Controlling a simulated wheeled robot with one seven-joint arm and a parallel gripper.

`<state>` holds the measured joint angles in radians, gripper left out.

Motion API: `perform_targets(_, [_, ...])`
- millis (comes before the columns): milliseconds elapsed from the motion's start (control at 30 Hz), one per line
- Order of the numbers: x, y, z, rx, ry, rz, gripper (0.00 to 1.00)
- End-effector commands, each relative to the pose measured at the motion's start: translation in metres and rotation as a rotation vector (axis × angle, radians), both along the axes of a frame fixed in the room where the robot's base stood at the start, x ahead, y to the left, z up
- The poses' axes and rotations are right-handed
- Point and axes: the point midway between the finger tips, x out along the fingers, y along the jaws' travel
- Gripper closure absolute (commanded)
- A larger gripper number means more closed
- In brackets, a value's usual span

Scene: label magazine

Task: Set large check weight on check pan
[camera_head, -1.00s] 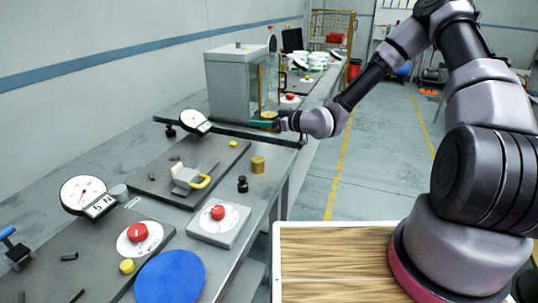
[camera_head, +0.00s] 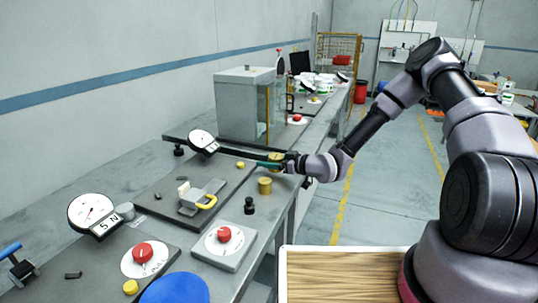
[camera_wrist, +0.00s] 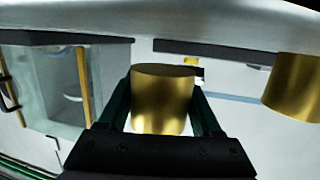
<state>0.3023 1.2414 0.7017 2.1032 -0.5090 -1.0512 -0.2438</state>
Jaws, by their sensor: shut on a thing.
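My gripper (camera_head: 272,163) is shut on a brass cylinder weight (camera_wrist: 162,98), which stands upright between the dark green fingers. In the head view the held weight (camera_head: 276,157) is by the bench's right edge, in front of the grey glass-fronted cabinet (camera_head: 243,105). A second brass weight (camera_head: 265,185) stands just nearer on the bench; it shows at the right in the wrist view (camera_wrist: 295,88). A pale round dish (camera_wrist: 72,98) is seen through the cabinet's glass in the wrist view; I cannot tell whether it is the check pan.
A black small weight (camera_head: 249,205) and a red-knobbed unit (camera_head: 224,242) stand nearer on the bench. A dark bar runs across the bench before the cabinet.

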Motion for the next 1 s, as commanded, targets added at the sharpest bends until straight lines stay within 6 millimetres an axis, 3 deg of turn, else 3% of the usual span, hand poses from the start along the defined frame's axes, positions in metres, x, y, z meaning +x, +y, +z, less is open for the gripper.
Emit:
perform_targets(167, [0.0,0.001,-0.018,0.003,-0.003,0.0,1.0])
perform_targets(567, [0.0,0.001,-0.022,0.002,-0.004,0.0,1.0])
perform_targets(600, [0.0,0.0,-0.024,0.001,-0.001,0.0,0.3])
perform_targets(667, [0.0,0.0,-0.024,0.0,-0.001,0.0,0.07])
perform_targets(1000, [0.0,0.0,-0.024,-0.001,-0.001,0.0,0.04])
